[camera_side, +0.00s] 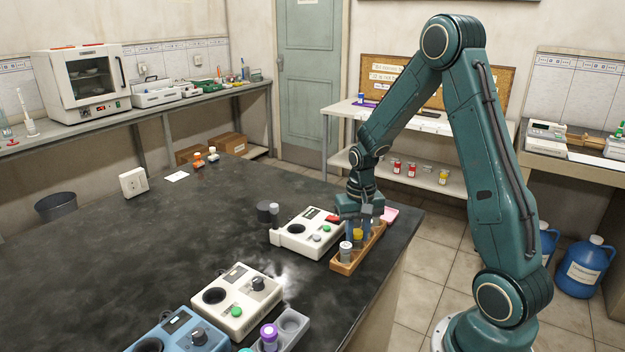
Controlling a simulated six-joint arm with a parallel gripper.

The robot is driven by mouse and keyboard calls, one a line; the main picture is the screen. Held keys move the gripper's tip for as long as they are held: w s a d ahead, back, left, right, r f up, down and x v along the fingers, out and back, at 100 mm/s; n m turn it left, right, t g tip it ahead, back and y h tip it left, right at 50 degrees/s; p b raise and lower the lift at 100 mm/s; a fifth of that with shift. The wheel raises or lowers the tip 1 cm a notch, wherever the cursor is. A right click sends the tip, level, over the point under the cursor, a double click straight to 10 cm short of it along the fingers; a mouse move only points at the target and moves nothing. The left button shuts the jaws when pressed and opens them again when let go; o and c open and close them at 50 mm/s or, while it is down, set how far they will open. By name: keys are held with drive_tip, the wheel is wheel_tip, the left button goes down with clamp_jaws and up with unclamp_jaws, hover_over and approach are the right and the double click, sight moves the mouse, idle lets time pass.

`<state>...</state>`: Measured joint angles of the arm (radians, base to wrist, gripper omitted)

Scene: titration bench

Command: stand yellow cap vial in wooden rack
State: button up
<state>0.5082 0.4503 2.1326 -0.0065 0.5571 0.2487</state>
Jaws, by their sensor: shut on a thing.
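The wooden rack (347,266) lies near the right edge of the dark bench, beside a white instrument. The yellow cap vial (358,235) shows between the fingers of my gripper (358,232), which points down over the rack and is shut on it. The vial looks upright, over or in the middle part of the rack. Its lower part is hidden, so I cannot tell whether it touches the rack's floor. A vial with a pale grey cap (345,247) stands in the near part of the rack, just in front of my gripper.
Another white instrument (236,300), a blue one (175,336) and a purple-capped vial (269,332) in a grey holder are in front. The bench's left middle is clear.

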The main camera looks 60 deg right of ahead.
drive_tip(key=o, duration=1.3)
drive_tip(key=shift+r, duration=0.15)
drive_tip(key=shift+r, duration=2.8)
